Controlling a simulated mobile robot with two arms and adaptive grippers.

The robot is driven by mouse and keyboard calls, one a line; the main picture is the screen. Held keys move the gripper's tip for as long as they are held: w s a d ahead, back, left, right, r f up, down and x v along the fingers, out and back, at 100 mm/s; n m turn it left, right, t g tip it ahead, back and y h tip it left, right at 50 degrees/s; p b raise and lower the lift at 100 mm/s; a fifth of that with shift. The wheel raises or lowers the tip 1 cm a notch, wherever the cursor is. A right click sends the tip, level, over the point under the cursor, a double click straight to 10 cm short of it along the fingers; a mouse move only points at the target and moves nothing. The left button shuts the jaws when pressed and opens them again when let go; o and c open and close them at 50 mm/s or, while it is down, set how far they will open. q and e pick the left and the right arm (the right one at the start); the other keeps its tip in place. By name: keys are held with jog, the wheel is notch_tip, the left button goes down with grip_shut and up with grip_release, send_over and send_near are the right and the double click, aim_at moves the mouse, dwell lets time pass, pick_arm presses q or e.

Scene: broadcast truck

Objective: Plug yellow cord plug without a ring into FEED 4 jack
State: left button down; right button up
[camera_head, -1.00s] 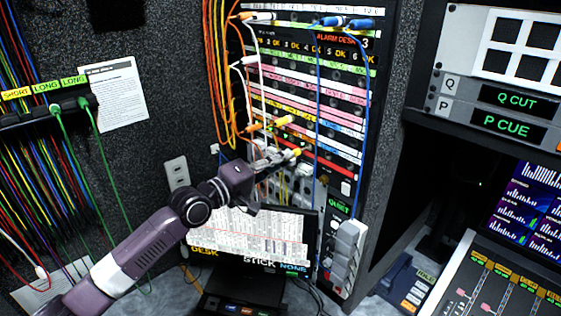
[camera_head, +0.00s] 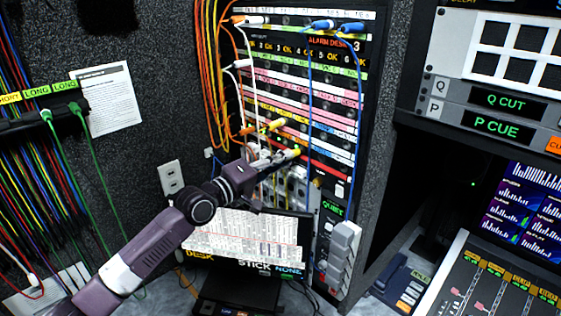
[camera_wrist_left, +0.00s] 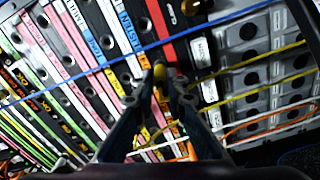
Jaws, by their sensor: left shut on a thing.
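My left gripper (camera_head: 275,156) is in front of the lower rows of the patch panel (camera_head: 300,105). It is shut on a yellow plug (camera_head: 295,151), which points at the panel. In the left wrist view, the yellow plug (camera_wrist_left: 160,74) sits between the fingertips (camera_wrist_left: 156,98), its tip close to a row with orange and yellow labels. I cannot tell whether it enters a jack, and the FEED 4 label is not readable. Another yellow plug (camera_head: 277,125) shows in a row just above. My right gripper is not in view.
A blue cord (camera_head: 309,100) hangs down across the panel and crosses the left wrist view (camera_wrist_left: 130,58). Orange cords (camera_head: 207,75) and white cords hang at the panel's left.

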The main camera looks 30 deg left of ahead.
pick_arm(q)
jog(key=shift+w+d, duration=0.15)
jog(key=shift+w, duration=0.3)
jog(key=c, duration=1.8)
grip_release()
jog(key=shift+c, duration=0.2)
jog(key=v, duration=1.2)
jog(key=shift+d+f, duration=0.1)
